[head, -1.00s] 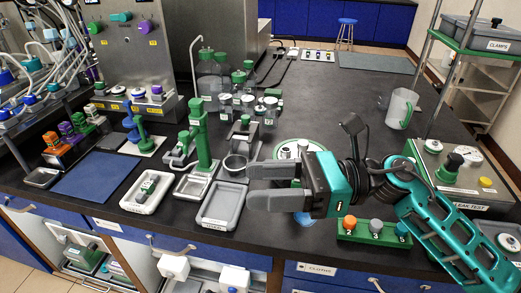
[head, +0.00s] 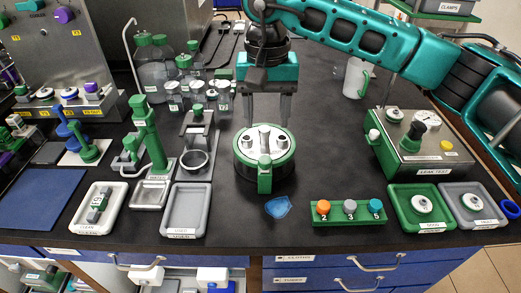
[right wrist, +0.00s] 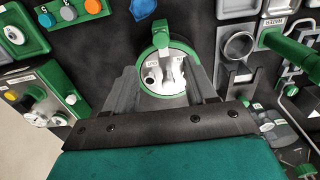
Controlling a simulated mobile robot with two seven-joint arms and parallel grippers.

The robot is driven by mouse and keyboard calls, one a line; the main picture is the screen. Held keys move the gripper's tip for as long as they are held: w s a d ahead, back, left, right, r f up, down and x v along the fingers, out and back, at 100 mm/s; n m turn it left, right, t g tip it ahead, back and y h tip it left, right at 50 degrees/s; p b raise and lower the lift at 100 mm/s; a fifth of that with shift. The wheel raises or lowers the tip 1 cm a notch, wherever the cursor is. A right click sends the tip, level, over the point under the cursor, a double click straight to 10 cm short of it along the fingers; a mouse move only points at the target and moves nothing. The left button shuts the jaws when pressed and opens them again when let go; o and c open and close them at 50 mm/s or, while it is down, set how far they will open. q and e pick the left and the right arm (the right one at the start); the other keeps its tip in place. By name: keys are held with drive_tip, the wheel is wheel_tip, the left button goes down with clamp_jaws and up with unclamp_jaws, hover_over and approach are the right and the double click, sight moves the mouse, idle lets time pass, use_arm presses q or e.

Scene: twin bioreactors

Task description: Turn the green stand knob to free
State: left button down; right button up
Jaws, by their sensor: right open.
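A round stand with a green rim (head: 244,168) and a pale metal top stands on the black bench at the middle of the head view. A green knob or lever (head: 264,180) projects upright at its front. My right gripper (head: 268,122) is open and empty, fingers pointing down, just behind and above the round top. In the right wrist view its fingers (right wrist: 163,88) lie either side of the top; contact cannot be told.
A blue patch (head: 278,207) lies in front of the stand. A green block with three coloured knobs (head: 349,222) and a leak-test box (head: 420,150) are to the right. A grey tray (head: 187,230), a tall green stand (head: 150,140) and several bottles are to the left.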

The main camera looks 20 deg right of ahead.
sight(265, 159)
wheel_tip(265, 159, down, 10)
drive_tip(key=shift+f+p, duration=0.1)
drive_tip(key=shift+p, duration=0.2)
clamp_jaws()
idle(0.5)
